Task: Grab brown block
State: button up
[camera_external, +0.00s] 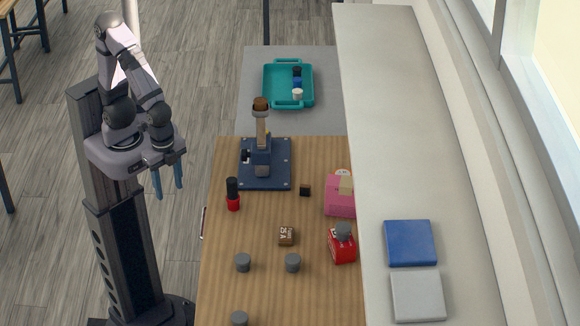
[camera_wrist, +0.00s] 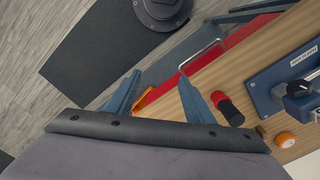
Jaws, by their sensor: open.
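A brown block (camera_external: 286,236) with white lettering, seemingly "25 A", lies on the wooden table (camera_external: 220,290) in the external view. A smaller, very dark brown block (camera_external: 305,190) lies farther back, right of the blue base. My gripper (camera_external: 168,192) is open and empty, left of the table's left edge and apart from both blocks. Its two blue fingers also show in the wrist view (camera_wrist: 160,84), pointing past the table edge. I cannot make out the lettered block in the wrist view.
A blue lever stand (camera_external: 265,175), a red-and-black cylinder (camera_external: 233,195), a pink box (camera_external: 340,200) and a red item (camera_external: 342,246) stand on the table. Grey knobs (camera_external: 293,263) stand near the front. A teal tray (camera_external: 268,85) is at the back.

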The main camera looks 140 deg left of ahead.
jog(key=w+a+f+m+y+b, duration=0.25)
jog(key=w+a+b, duration=0.2)
jog(key=w, duration=0.35)
jog(key=m+g+y+b, duration=0.4)
jog(key=m+y+b, duration=0.2)
jog(key=m+b, duration=0.2)
send_near(304, 189)
jog(key=d, duration=0.1)
jog(key=d+f, duration=0.1)
jog(key=d, duration=0.1)
jog(key=d+f, duration=0.1)
jog(key=d, duration=0.1)
jog(key=shift+w, duration=0.2)
jog(key=a+b, duration=0.1)
jog(key=a, duration=0.1)
jog(key=a+f+g+y+b, duration=0.1)
jog(key=a, duration=0.1)
jog(key=a+f+g+y+b, duration=0.1)
jog(key=a, duration=0.1)
jog(key=shift+w+m, duration=0.3)
jog(key=shift+m, duration=0.05)
jog(key=shift+s+a+g+y+b, duration=0.35)
jog(key=shift+a+g, duration=0.25)
jog(key=shift+a, duration=0.25)
jog(key=shift+x, duration=0.9)
jog(key=shift+s+f+p, duration=0.1)
jog(key=shift+s+p, duration=0.05)
jog(key=shift+p, duration=0.15)
